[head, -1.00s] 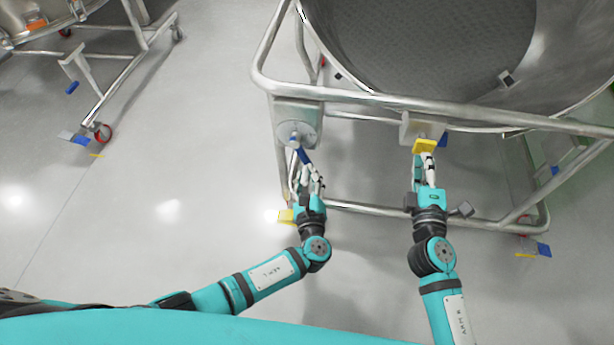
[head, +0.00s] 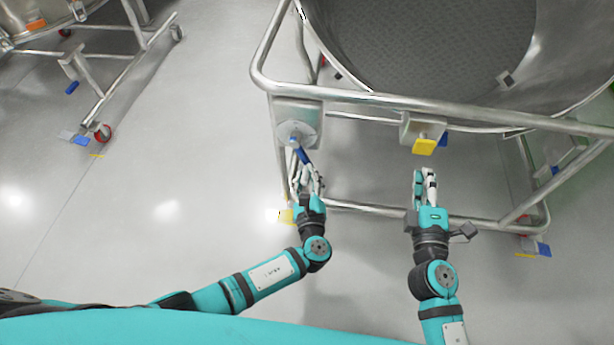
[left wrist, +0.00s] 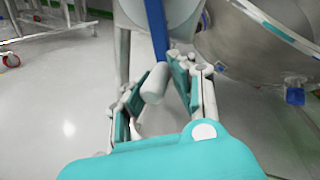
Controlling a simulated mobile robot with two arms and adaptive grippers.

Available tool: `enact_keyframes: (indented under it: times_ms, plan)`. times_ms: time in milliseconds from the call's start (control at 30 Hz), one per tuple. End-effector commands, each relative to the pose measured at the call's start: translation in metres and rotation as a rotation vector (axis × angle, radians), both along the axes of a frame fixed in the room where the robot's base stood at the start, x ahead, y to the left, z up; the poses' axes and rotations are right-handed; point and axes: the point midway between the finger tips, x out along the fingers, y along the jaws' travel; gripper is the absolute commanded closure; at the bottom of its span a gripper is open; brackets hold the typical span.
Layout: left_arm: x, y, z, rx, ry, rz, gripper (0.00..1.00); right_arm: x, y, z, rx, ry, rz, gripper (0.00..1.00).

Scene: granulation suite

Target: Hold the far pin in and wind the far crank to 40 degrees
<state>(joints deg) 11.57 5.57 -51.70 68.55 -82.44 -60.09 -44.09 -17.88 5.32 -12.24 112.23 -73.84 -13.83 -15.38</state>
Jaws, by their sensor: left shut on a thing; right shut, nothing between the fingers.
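The crank on the near trolley has a round grey hub (head: 297,134) and a blue arm (head: 302,155). Its pale cylindrical handle (left wrist: 154,83) shows between the fingers in the left wrist view. My left gripper (head: 306,178) is shut on that handle. The yellow pin (head: 424,147) sticks out of a grey block (head: 410,127) on the trolley's rail, to the right of the crank. My right gripper (head: 425,173) is shut and empty, a short gap in front of the pin and not touching it.
The steel trolley frame (head: 262,70) carries a large round vessel (head: 430,45). Its lower rail (head: 370,209) crosses near both my grippers. Another trolley (head: 135,55) with a red castor (head: 103,131) stands at the far left. The floor between the trolleys is clear.

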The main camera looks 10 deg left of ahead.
Motion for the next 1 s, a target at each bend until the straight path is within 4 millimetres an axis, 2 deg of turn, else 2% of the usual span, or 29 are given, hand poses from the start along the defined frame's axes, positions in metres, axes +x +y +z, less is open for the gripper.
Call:
enact_keyframes:
  times_ms: [33, 200, 267, 567, 1000]
  plan:
    - [0.006, 0.005, 0.009, 0.002, -0.019, 0.013, 0.74, 0.0, 0.0, 0.001, 0.0, 0.0, 0.0, 1.0]
    - [0.004, 0.003, 0.006, 0.002, -0.013, 0.009, 0.52, 0.0, 0.0, 0.0, 0.0, 0.0, 0.0, 1.0]
    - [0.004, 0.003, 0.005, 0.001, -0.012, 0.008, 0.46, 0.0, 0.0, 0.0, 0.0, 0.0, 0.0, 1.0]
    - [-0.002, 0.002, 0.003, 0.0, -0.006, 0.005, 0.46, 0.0, 0.0, 0.0, 0.0, 0.0, 0.0, 1.0]
    - [-0.054, 0.001, 0.002, -0.001, -0.003, 0.004, 0.46, 0.0, 0.0, 0.0, 0.0, 0.0, 0.0, 1.0]
